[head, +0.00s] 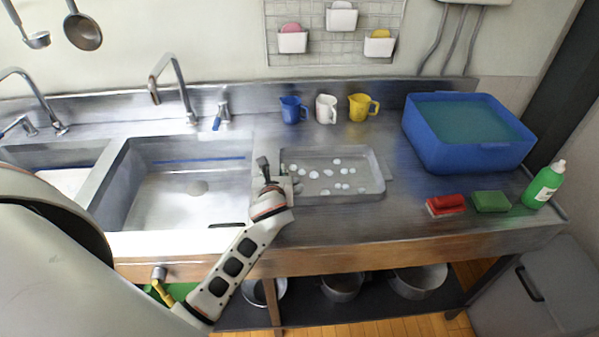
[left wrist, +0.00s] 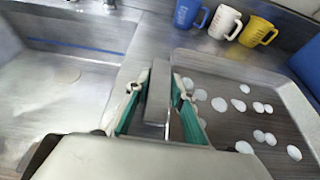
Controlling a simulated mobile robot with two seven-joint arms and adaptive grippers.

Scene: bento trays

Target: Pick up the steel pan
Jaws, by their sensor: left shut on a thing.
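The steel pan (head: 366,156) is a shallow rectangular tray on the counter, right of the sink, with several white round pieces lying in it. It also shows in the left wrist view (left wrist: 225,72). My left gripper (head: 284,181) is at the pan's left end. In the left wrist view its green-padded fingers (left wrist: 158,105) are closed around a flat grey metal piece at the pan's left edge, which looks like its handle tab. The pan appears to rest flat; a gap beneath it cannot be made out. My right gripper is not in view.
The sink basin (head: 190,190) is left of the pan. Blue (head: 291,110), white (head: 326,109) and yellow (head: 360,107) jugs stand behind it. A blue tub (head: 460,155), red brush (head: 446,205), green sponge (head: 491,202) and green bottle (head: 543,187) are to the right.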

